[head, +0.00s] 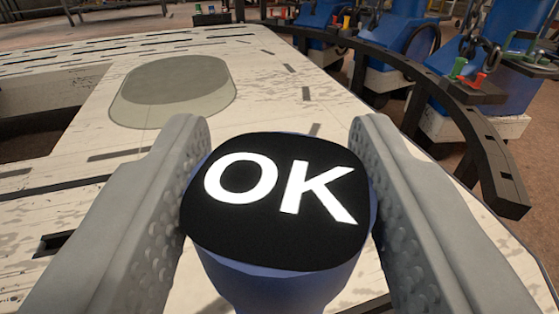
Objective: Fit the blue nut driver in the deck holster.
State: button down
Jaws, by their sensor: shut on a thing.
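My gripper (278,128) is shut on a blue tool, which I take to be the blue nut driver (275,284). One grey finger presses each side of it. Its black end cap with a white "OK" faces the camera, and its blue body narrows below the cap. The rest of the tool is hidden below the cap and the picture's lower edge. A pale grey-green rounded oblong (175,95) lies on the white deck ahead and to the left. I cannot tell whether it is the deck holster.
The worn white deck (265,80) has dark slots and dashes, with a dark opening (45,130) at the left. A black curved rail (440,100) borders the right side. Blue equipment (400,45) with red and green pegs stands beyond it. Small items (205,12) sit far back.

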jog(key=shift+f, duration=3.6)
dwell(0.4)
jog(key=c, duration=0.7)
grip_release()
jog(key=shift+f, duration=0.1)
jog(key=shift+o, duration=0.2)
jog(key=shift+s, duration=0.1)
jog(key=s, duration=1.7)
jog(key=shift+s, duration=0.15)
jog(key=shift+d, duration=0.1)
